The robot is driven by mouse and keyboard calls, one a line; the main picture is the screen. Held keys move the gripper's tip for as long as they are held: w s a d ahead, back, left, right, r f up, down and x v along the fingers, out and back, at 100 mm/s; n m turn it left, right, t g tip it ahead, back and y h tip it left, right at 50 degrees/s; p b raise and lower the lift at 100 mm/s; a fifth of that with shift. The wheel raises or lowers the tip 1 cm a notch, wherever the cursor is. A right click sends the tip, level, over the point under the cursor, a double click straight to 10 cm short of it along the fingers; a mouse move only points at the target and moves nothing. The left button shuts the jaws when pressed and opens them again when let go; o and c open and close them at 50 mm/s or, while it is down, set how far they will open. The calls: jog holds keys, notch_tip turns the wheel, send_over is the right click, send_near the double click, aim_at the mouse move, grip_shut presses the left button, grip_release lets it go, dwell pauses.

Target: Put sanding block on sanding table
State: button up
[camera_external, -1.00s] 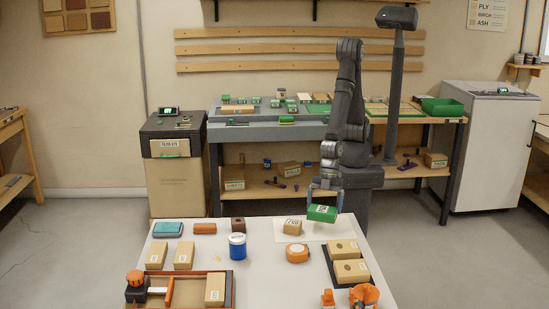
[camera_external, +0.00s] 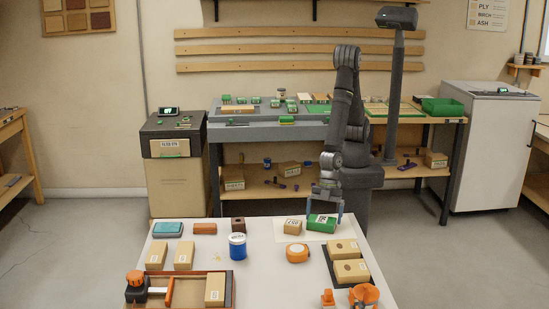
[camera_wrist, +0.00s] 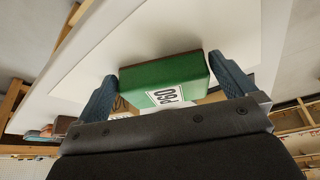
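The sanding block (camera_external: 321,223) is a green block with a white label, at the far right of the front table. In the wrist view the green block (camera_wrist: 165,82) shows a label ending in "60" and a brown layer on its far edge. My gripper (camera_external: 325,214) points down with a finger on each side of the block, and looks shut on it. The block is at or just above a white sheet (camera_external: 283,233); I cannot tell if it touches. A pale front table (camera_external: 265,275) bears the sheet. No label tells which surface is the sanding table.
A cardboard-coloured block (camera_external: 293,226) stands close left of the green block. An orange round tape (camera_external: 297,253), a blue jar (camera_external: 237,247) and a dark tray (camera_external: 333,272) with two tan blocks are nearby. Behind, a grey bench (camera_external: 270,132) holds several green-labelled items.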

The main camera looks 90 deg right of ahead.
jog(key=shift+r, duration=0.15)
jog(key=v, duration=1.2)
dwell(0.4)
jog(key=t+y, duration=0.3)
jog(key=y, duration=0.5)
send_near(322, 224)
jog(key=w+a+f, duration=0.1)
jog(key=a+f, duration=0.1)
jog(key=w+a+f, duration=0.1)
jog(key=a+f, duration=0.1)
jog(key=shift+w+a, duration=0.2)
jog(key=shift+t, duration=0.3)
jog(key=c, duration=0.8)
